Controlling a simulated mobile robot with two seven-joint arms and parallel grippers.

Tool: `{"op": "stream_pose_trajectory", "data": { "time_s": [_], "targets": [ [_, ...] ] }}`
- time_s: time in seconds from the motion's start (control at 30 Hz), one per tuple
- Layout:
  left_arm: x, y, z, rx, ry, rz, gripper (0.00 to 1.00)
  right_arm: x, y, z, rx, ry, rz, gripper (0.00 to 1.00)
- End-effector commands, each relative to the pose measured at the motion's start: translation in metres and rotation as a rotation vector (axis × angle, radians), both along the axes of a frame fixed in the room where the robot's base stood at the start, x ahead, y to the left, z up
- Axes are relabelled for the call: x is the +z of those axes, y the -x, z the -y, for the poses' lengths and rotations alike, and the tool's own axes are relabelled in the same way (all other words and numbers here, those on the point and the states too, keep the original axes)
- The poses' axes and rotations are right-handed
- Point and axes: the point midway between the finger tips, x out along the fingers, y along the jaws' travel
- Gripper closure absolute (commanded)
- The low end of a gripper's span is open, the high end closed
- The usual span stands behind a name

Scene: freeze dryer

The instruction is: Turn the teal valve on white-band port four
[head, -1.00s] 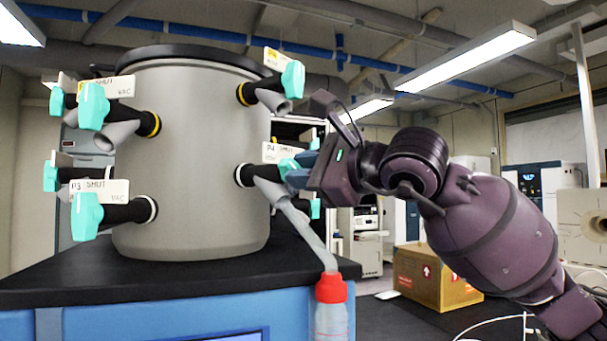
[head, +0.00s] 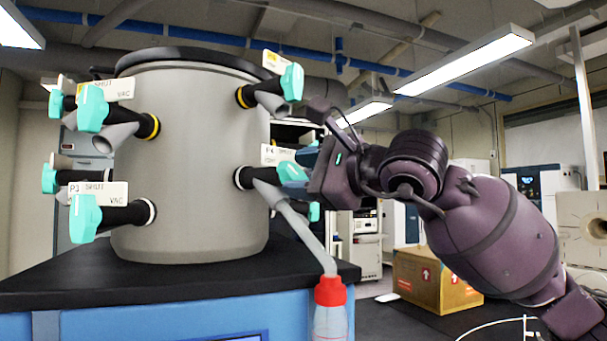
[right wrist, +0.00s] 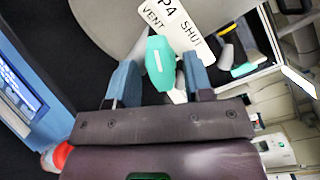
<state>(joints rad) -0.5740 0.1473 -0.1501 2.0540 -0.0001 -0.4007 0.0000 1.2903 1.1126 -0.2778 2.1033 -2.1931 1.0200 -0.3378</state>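White-band port four is the black stub (head: 246,178) on the lower right of the grey drum, with a card (head: 278,155) marked P4. Its teal valve handle is mostly hidden behind my right gripper (head: 294,176) in the head view. In the right wrist view the teal handle (right wrist: 160,63) lies between the two blue fingers of my right gripper (right wrist: 161,82). Dark gaps show on both sides of the handle, so the fingers are open around it. The card (right wrist: 174,28) beyond reads P4, VENT and SHUT. My left gripper is not in view.
The grey drum (head: 190,200) stands on a black bench top (head: 60,285). Other ports carry teal valves, such as P3 (head: 84,218) and the upper right one (head: 291,82). A grey tube (head: 305,232) runs from port four to a red-capped bottle (head: 330,292). A cardboard box (head: 432,278) stands behind.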

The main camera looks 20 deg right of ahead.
Motion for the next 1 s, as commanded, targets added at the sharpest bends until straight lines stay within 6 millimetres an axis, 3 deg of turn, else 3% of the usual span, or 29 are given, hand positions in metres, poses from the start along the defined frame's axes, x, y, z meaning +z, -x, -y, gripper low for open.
{"op": "stream_pose_trajectory", "data": {
  "time_s": [0.27, 0.73, 1.0],
  "targets": [
    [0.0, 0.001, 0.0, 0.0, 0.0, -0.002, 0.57, 0.0, 0.005, 0.004, 0.0, -0.001, 0.0, 0.53],
    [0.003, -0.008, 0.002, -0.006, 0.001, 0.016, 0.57, -0.001, 0.07, 0.045, -0.003, 0.003, -0.001, 0.53],
    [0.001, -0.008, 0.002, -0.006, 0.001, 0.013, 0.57, 0.0, 0.089, 0.056, -0.001, 0.0, 0.0, 0.53]
  ]
}}
